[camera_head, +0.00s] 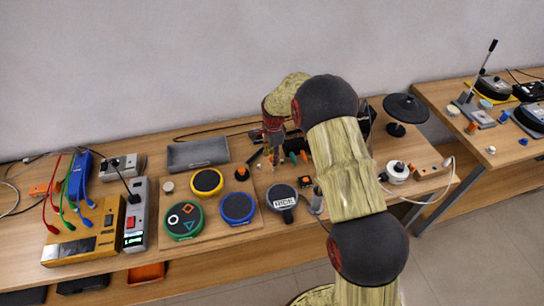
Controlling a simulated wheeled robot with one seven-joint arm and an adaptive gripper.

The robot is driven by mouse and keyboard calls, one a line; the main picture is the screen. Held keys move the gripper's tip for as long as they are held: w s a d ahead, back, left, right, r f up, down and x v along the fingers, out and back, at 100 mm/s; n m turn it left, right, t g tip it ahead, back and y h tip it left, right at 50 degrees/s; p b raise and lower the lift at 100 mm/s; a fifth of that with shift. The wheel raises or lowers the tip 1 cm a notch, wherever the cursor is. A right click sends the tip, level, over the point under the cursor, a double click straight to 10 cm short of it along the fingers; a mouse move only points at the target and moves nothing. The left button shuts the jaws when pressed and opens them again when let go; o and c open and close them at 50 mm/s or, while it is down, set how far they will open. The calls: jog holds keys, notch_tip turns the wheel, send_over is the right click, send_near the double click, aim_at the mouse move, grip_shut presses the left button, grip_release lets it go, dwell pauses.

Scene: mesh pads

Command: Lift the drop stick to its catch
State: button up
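The thing that best fits the drop stick (483,66) is a thin rod with a black grip. It leans up and to the right from a grey metal base (473,112) on the right table. I cannot make out a catch. My gripper (265,158) is far to the left of it, pointing down over the middle of the left table, among small tools. My gripper is small and dark here, and I cannot tell whether its fingers are open or shut or touch anything. My arm hides part of the left table.
The left table (290,233) holds round pads, including a yellow one (207,182) and a blue one (237,207), a grey tray (198,153), a power strip (136,215) and cables. A black disc (406,107) stands at its right. A gap separates it from the right table (439,101).

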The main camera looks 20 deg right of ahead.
jog(key=shift+c, duration=0.2)
grip_shut()
dwell(0.3)
dwell(0.4)
